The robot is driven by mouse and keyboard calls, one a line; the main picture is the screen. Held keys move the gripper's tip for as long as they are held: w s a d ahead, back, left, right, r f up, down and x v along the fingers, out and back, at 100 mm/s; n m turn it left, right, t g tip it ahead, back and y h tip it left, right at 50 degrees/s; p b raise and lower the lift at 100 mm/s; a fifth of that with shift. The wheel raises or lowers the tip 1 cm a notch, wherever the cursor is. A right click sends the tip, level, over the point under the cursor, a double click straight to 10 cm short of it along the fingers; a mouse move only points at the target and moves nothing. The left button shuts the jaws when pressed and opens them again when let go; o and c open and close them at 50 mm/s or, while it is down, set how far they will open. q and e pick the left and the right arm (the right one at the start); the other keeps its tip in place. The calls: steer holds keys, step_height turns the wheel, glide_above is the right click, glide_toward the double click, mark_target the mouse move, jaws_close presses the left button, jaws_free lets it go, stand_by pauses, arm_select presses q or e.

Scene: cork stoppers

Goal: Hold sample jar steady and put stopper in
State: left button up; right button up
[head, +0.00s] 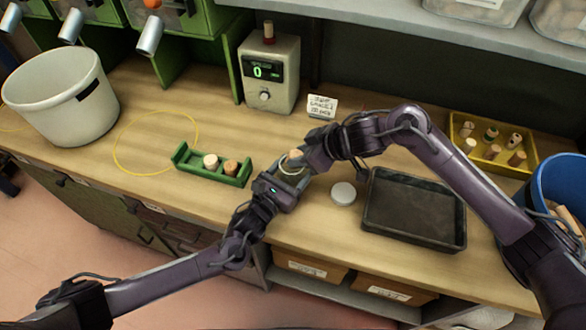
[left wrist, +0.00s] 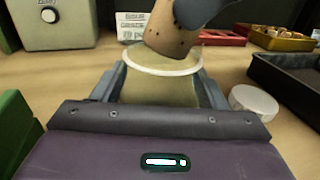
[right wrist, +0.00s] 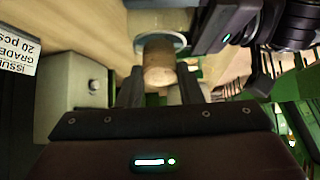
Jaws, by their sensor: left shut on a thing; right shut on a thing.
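The sample jar (left wrist: 160,91) has a pale rim and stands on the bench, its rim also visible in the head view (head: 289,169). My left gripper (head: 285,180) is shut around the jar's sides, a finger on each side in the left wrist view. My right gripper (right wrist: 162,88) is shut on a cork stopper (right wrist: 158,65). The stopper (left wrist: 170,38) is over the jar mouth, somewhat tilted in the left wrist view. Its lower end overlaps the rim; I cannot tell whether it touches or enters the mouth.
A white lid (head: 343,193) and a dark tray (head: 414,238) lie right of the jar. A green rack (head: 232,180) with two stoppers is left. A scale-like box (head: 270,75) and a card (head: 322,106) stand behind. A yellow bin (head: 487,168) holds several stoppers.

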steer(key=o, duration=1)
steer(key=shift+f, duration=0.15)
steer(key=v, duration=1.2)
steer(key=shift+d, duration=0.1)
arm_select(q)
steer(key=o, duration=1.2)
